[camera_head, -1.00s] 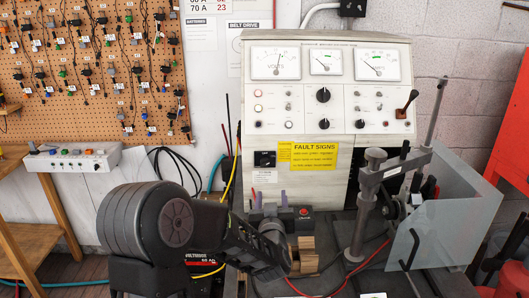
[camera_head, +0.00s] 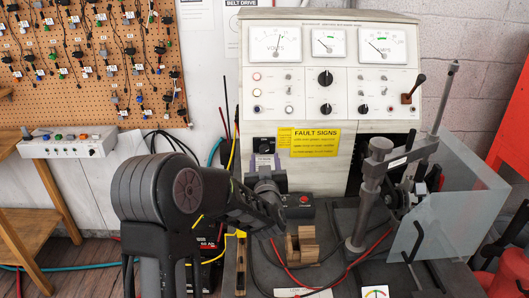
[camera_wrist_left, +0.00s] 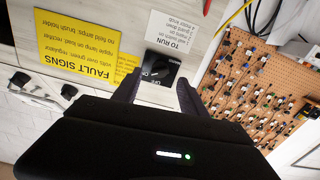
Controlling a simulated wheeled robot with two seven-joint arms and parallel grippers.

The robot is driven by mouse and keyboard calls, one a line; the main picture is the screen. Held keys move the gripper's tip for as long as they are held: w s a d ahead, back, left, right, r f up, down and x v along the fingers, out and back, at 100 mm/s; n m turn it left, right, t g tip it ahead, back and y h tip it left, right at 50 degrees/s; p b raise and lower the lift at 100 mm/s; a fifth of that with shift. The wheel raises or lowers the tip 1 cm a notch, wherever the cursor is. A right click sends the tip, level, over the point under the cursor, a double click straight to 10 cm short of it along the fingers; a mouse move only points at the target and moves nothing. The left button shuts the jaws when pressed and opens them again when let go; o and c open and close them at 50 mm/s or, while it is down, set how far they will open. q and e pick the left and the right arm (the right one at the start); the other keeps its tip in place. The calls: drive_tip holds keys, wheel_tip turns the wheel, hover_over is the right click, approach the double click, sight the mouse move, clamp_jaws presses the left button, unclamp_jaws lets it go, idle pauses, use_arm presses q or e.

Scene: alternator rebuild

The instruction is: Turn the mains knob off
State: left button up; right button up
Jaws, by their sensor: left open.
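The mains knob (camera_head: 264,145) is a black rotary knob on a dark plate, low on the left of the test bench front. In the left wrist view, which is upside down, the knob (camera_wrist_left: 157,70) shows with white lettering beside it, including OFF. Its exact pointer direction is hard to tell. My left gripper (camera_head: 265,161) is open just below and in front of the knob. In the wrist view its two dark fingers stand on either side of the knob's plate, and I see no contact. My right gripper is out of view.
A yellow fault signs label (camera_head: 316,142) is right of the knob. Meters and more knobs sit on the panel (camera_head: 345,75) above. A black box with a red button (camera_head: 299,205), a wooden block (camera_head: 302,245) and a clamp post (camera_head: 366,205) stand below and right.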

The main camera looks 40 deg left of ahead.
sight(264, 152)
use_arm(q)
drive_tip(key=x, duration=0.4)
drive_tip(key=shift+p, duration=0.4)
clamp_jaws()
